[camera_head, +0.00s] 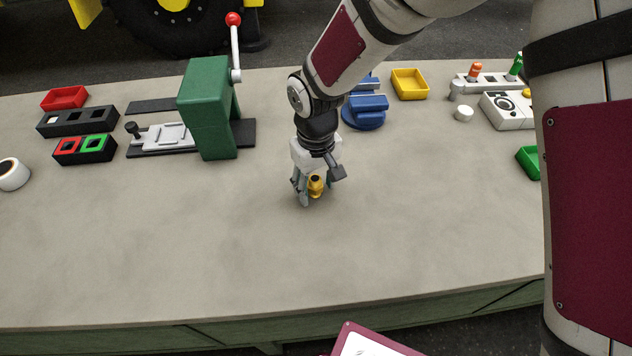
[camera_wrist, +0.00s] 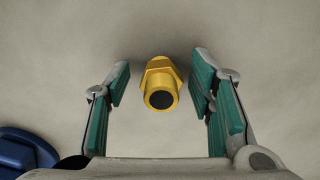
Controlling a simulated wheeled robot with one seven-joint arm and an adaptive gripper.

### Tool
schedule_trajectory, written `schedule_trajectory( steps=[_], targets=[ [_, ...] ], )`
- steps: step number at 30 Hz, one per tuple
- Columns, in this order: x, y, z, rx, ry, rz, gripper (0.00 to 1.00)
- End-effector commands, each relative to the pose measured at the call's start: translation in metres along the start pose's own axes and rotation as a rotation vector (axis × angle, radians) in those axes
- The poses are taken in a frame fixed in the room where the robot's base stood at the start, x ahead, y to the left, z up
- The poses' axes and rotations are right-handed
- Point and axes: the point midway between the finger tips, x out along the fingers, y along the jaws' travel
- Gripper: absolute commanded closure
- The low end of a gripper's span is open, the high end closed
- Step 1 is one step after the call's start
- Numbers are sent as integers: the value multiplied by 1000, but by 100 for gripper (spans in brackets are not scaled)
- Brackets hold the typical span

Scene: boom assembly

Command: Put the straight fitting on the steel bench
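The straight fitting (camera_head: 316,185) is a small yellow-gold piece with a hex collar and a dark open end. It stands upright on the grey steel bench (camera_head: 400,230), near the middle. In the wrist view the fitting (camera_wrist: 160,84) lies between the two green-padded fingers, with a clear gap on each side. My gripper (camera_head: 314,192) points down over the fitting, its fingers spread to either side. In the wrist view my gripper (camera_wrist: 161,90) is open and holds nothing. Part of the fitting is hidden by a finger in the head view.
A green lever press (camera_head: 207,105) stands at back left, beside black holders with red and green inserts (camera_head: 84,149). A blue vise (camera_head: 365,108) is just behind my gripper. A yellow tray (camera_head: 409,83) and a white control box (camera_head: 508,110) are at back right. The bench front is clear.

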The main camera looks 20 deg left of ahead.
Motion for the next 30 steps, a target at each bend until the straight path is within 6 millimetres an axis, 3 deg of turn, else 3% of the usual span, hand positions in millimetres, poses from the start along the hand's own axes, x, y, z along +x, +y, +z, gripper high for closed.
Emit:
schedule_trajectory(
  steps=[10,22,30],
  targets=[
    [-12,0,-1,0,5,0,51],
    [-90,0,-1,0,5,0,51],
    [-120,0,0,1,2,0,51]
  ],
)
